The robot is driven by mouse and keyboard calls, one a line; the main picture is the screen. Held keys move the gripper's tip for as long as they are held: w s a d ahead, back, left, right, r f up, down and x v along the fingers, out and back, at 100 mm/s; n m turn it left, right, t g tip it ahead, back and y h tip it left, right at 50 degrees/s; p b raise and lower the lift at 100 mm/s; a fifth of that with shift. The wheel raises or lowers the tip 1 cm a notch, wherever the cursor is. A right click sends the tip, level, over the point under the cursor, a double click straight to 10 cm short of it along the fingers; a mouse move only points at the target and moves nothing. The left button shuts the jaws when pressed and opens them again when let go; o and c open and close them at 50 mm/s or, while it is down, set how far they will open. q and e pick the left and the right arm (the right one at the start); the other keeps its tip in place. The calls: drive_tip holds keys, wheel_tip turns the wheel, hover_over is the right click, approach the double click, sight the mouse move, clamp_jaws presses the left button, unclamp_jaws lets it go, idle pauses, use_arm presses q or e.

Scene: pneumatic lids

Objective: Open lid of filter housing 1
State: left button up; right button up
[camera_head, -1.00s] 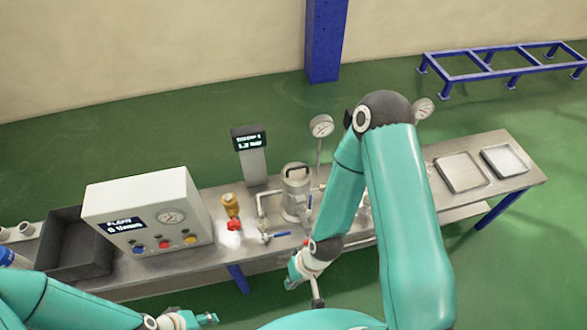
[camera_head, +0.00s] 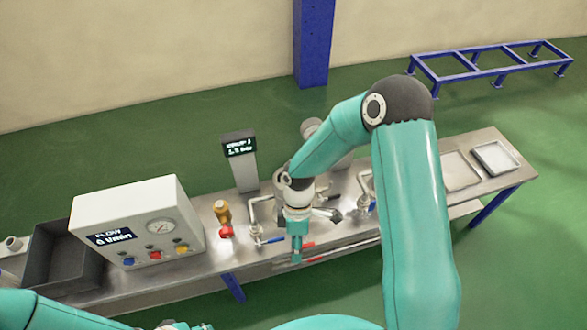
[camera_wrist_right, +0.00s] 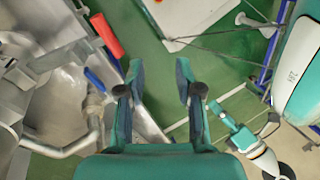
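The left steel filter housing (camera_head: 279,182) stands on the bench, mostly hidden behind my right wrist in the head view; its lid cannot be made out. I cannot read any number on it. My right gripper (camera_head: 296,252) hangs fingers-down in front of the housing. In the right wrist view my right gripper (camera_wrist_right: 160,80) is open, with nothing between its fingers. A blue valve handle (camera_wrist_right: 95,80) and a red handle (camera_wrist_right: 107,36) lie left of the fingers, apart from them. My left gripper (camera_head: 180,326) barely shows at the bottom edge; its fingers are unclear.
A flow control box (camera_head: 145,205) with buttons and a gauge stands left. A yellow-and-red valve (camera_head: 224,218) and a display post (camera_head: 242,160) stand beside the housing. Pipes (camera_head: 258,208) run close to my gripper. Shallow trays (camera_head: 495,158) sit on the right end.

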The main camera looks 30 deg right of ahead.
drive_tip(key=w+d+r+n+t+h+b, duration=0.1)
drive_tip(key=w+d+r+t, duration=0.15)
drive_tip(key=w+r, duration=0.4)
drive_tip(key=w+d+r+n+t+h+b, duration=0.1)
drive_tip(key=w+d+r+t+b, duration=0.15)
drive_tip(key=r, duration=0.75)
drive_tip(key=w+d+r+n+t+h+b, duration=0.1)
drive_tip(key=w+d+r, duration=0.2)
drive_tip(key=w+r, duration=0.35)
drive_tip(key=f, duration=0.4)
drive_tip(key=w+f, duration=0.1)
drive_tip(key=f, duration=0.4)
drive_tip(key=d+f, duration=0.1)
drive_tip(key=f, duration=0.4)
drive_tip(key=shift+w+f+b, duration=0.15)
drive_tip(key=shift+w+b, duration=0.15)
drive_tip(key=shift+b, duration=0.1)
drive_tip(key=shift+c, duration=0.3)
clamp_jaws()
